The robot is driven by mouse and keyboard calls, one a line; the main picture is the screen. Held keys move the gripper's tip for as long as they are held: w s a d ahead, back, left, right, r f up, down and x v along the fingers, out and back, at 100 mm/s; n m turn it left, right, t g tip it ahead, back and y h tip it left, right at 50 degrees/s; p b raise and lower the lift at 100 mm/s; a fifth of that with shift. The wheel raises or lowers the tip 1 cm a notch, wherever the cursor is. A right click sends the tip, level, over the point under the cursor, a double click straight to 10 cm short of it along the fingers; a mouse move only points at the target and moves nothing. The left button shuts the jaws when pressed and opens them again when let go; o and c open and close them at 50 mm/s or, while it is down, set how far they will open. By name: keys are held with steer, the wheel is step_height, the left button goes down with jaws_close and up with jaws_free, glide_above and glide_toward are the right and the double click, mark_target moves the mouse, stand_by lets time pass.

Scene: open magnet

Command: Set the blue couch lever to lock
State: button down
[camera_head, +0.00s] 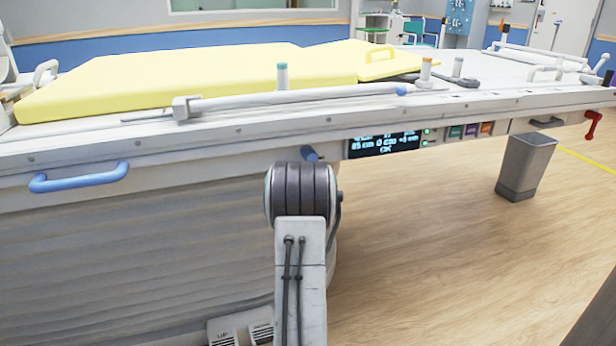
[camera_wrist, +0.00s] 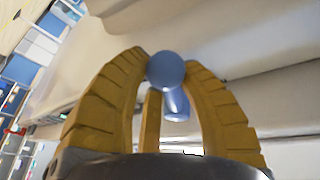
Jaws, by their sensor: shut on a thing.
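The blue couch lever (camera_head: 310,154) sticks out from under the couch's side rail, left of the dark display. My arm's dark joint stands just in front of it and hides its lower part. In the wrist view, the lever's round blue knob (camera_wrist: 166,70) sits between the curved yellow fingers of my gripper (camera_wrist: 163,60), near their tips. The fingers are shut on it, one on each side. A short blue shaft shows below the knob. In the head view my gripper is hidden behind my arm. No lock marking is readable.
The couch (camera_head: 200,130) with yellow pads spans the view. A blue handle (camera_head: 80,178) is on its side at left. A lit display panel (camera_head: 383,146) sits right of the lever. A red lever (camera_head: 593,122) hangs at far right. A grey bin (camera_head: 526,165) stands on open wooden floor.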

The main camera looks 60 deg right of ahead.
steer(key=shift+s+f, duration=0.15)
steer(key=shift+f, duration=0.1)
steer(key=c, duration=1.2)
jaws_free()
steer(key=shift+s, duration=0.1)
steer(key=shift+o, duration=1.4)
steer(key=shift+r, duration=0.2)
steer(key=v, duration=0.7)
steer(key=shift+a+f, duration=0.15)
steer(key=shift+a, duration=0.05)
